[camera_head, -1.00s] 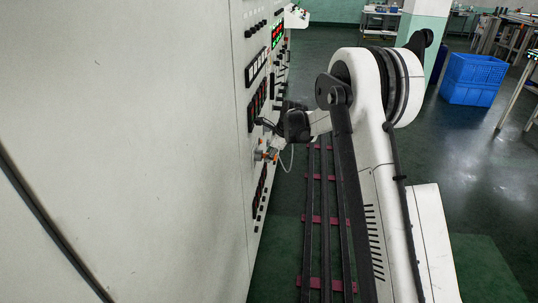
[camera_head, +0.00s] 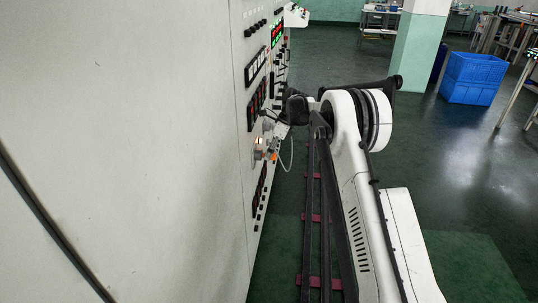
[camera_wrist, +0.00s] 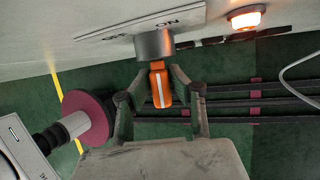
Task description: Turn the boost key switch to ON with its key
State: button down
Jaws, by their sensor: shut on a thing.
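The orange key (camera_wrist: 158,90) with a white stripe sits in the grey round barrel of the boost key switch (camera_wrist: 153,45) in the wrist view. The key's white stripe runs nearly straight down the picture. In the head view my gripper (camera_head: 292,109) is at the panel, and the key cannot be made out there.
A lit orange lamp (camera_wrist: 245,18) is right of the switch. The pale cabinet panel (camera_head: 215,200) carries several switches and displays. Dark rails (camera_head: 310,235) run along the floor. A dark red disc (camera_wrist: 88,115) is left of my gripper. Blue crates (camera_head: 473,78) stand far right.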

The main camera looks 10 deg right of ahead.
dwell(0.4)
jog(key=shift+w+f+m+g+y, duration=0.1)
jog(key=shift+m+g+y, duration=0.2)
jog(key=shift+g, duration=0.5)
jog(key=shift+w+m+g+y, duration=0.1)
jog(key=shift+g+y, duration=0.3)
jog(key=shift+g, duration=0.4)
jog(key=shift+s, duration=0.1)
jog(key=c, duration=1.5)
grip_release()
notch_tip(320, 180, up, 10)
jog(key=shift+r, duration=0.1)
